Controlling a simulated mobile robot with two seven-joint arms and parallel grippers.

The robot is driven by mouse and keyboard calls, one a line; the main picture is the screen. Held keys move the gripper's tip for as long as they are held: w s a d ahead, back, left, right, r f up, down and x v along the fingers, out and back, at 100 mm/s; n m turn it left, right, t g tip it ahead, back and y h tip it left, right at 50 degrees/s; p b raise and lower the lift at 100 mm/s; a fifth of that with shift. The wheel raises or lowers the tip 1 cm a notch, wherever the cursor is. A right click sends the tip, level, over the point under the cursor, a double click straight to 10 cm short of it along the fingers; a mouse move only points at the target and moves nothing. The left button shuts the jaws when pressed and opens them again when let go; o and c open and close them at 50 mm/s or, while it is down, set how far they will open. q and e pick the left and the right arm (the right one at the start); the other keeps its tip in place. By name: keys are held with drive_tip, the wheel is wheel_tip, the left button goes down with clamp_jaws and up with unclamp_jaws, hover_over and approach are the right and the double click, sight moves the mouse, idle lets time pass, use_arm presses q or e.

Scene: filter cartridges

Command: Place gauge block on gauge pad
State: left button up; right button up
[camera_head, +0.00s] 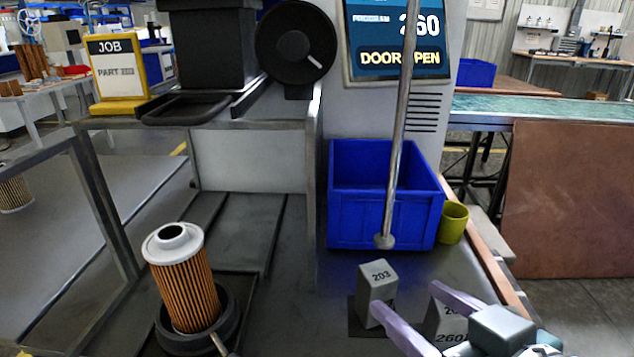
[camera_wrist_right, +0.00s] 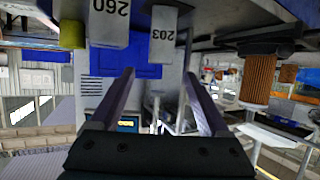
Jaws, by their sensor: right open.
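A grey gauge block marked 203 (camera_head: 378,278) stands upright on a dark square pad (camera_head: 354,322), which shows at its left and front. A second grey block marked 260 (camera_head: 447,322) stands to its right, partly hidden behind my right gripper (camera_head: 406,299). That gripper is open and empty. In the head view its left finger overlaps the lower part of block 203 and its right finger overlaps block 260. In the right wrist view, block 203 (camera_wrist_right: 163,38) and block 260 (camera_wrist_right: 110,24) appear upside down, beyond the open fingers (camera_wrist_right: 159,72).
A blue bin (camera_head: 382,217) and a yellow-green cup (camera_head: 453,222) stand behind the blocks. A vertical metal rod (camera_head: 398,130) comes down before the bin. A pleated orange filter (camera_head: 184,287) stands in a dark round holder (camera_head: 228,312) at left. The screen (camera_head: 398,40) reads 260 and DOOR OPEN.

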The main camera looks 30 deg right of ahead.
drive_tip(key=s+a+n+g+y, duration=0.2)
drive_tip(key=s+a+n+g, duration=0.1)
drive_tip(key=s+g, duration=0.6)
drive_tip(key=shift+s+a+n+g, duration=0.3)
drive_tip(key=shift+s+a+n, duration=0.1)
drive_tip(key=shift+s+a, duration=0.6)
drive_tip(key=shift+s+d, duration=0.1)
drive_tip(key=shift+d+f, duration=0.1)
